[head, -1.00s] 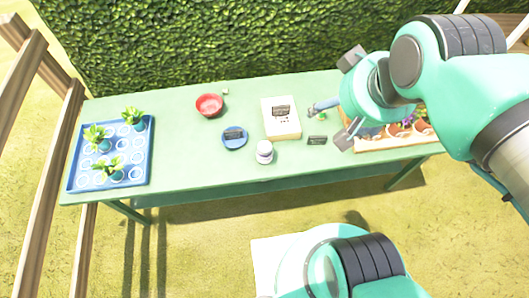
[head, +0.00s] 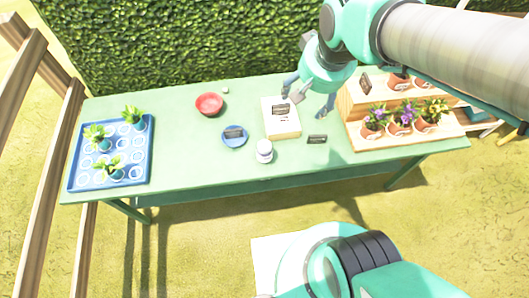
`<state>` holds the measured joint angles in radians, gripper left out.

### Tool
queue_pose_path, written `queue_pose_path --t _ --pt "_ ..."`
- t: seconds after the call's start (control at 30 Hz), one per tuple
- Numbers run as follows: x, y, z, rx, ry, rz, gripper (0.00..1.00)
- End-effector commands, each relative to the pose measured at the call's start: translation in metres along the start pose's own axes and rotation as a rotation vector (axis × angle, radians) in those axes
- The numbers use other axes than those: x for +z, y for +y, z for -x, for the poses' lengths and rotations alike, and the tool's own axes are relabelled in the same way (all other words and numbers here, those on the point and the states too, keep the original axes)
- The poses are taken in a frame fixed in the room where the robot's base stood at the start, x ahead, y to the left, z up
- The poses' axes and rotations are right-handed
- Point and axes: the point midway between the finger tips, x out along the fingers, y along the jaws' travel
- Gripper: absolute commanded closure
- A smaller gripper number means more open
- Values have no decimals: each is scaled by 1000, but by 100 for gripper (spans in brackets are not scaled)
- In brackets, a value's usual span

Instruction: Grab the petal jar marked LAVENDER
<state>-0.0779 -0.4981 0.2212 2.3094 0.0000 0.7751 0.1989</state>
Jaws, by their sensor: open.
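A small white jar (head: 264,151) with a pale lid stands upright near the front edge of the green table, in front of the cream box. Its marking is too small to read. My gripper (head: 307,100) is open and empty, its fingers pointing down above the table, to the right of and behind the jar. The jar is apart from the fingers and fully in view.
A cream box (head: 282,119) and a blue saucer (head: 235,136) bear dark labels. A small black sign (head: 317,139) lies right of the jar. A red bowl (head: 209,104), a blue plant tray (head: 78,179) and a wooden stand (head: 366,144) with potted flowers share the table (head: 190,165).

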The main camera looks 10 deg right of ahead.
Motion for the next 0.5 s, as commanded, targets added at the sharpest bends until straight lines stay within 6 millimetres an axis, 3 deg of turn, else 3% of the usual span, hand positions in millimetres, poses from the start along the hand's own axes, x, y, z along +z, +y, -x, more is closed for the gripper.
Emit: queue_pose_path --t 0.2,0.5 --pt "-19 -21 -67 9 -83 -57 26" --pt "-23 -49 -168 37 -185 -136 26"
